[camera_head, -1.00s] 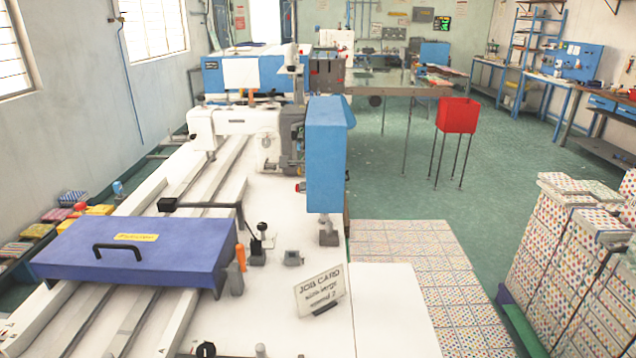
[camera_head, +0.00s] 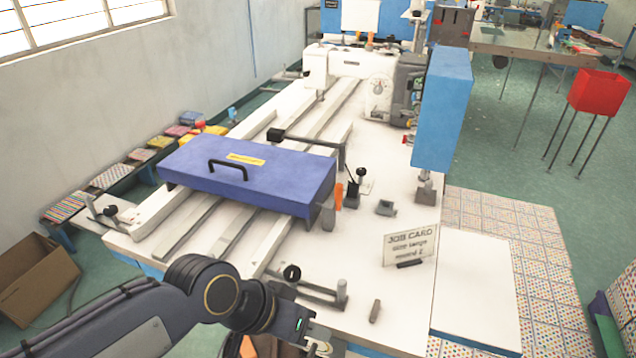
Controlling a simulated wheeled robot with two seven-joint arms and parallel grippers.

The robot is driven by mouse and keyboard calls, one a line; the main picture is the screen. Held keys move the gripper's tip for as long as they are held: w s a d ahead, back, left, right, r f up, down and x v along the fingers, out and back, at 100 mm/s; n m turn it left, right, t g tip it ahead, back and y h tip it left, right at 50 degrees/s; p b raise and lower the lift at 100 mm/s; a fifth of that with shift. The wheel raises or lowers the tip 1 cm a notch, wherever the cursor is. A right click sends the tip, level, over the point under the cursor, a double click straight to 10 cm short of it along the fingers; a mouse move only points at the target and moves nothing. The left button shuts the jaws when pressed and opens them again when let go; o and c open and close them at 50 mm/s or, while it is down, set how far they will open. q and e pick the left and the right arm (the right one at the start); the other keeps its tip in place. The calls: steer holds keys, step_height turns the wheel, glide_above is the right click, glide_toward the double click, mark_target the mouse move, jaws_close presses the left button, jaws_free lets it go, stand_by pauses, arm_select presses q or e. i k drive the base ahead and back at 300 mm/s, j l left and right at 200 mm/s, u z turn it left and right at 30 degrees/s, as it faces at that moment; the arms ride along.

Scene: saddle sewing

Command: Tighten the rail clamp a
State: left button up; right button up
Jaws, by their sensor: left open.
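Clamp-like fittings with black knobs stand on the white table (camera_head: 400,190). One front fitting (camera_head: 292,273) has a round black knob on a grey bar, near the rail ends. Another black-knobbed fitting (camera_head: 110,211) is at the left end of the rails, and a third (camera_head: 361,172) stands right of the blue-violet cover (camera_head: 245,175). I cannot tell which one is rail clamp a. My left gripper (camera_head: 318,345) is at the bottom of the view, in front of the front fitting, apart from it, empty as far as it shows. My right gripper is not in view.
A job card (camera_head: 410,247) stands on the table's right part. A small grey peg (camera_head: 375,311) lies near the front edge. A blue sewing head cover (camera_head: 443,108) rises at the back right. A cardboard box (camera_head: 40,278) is on the floor at left.

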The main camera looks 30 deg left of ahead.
mark_target(292, 273)
steer(key=u, duration=1.4)
steer(key=i+j+u, duration=0.1)
steer(key=u, duration=0.25)
steer(key=i+j+u, duration=0.15)
steer(key=j+u, duration=0.2)
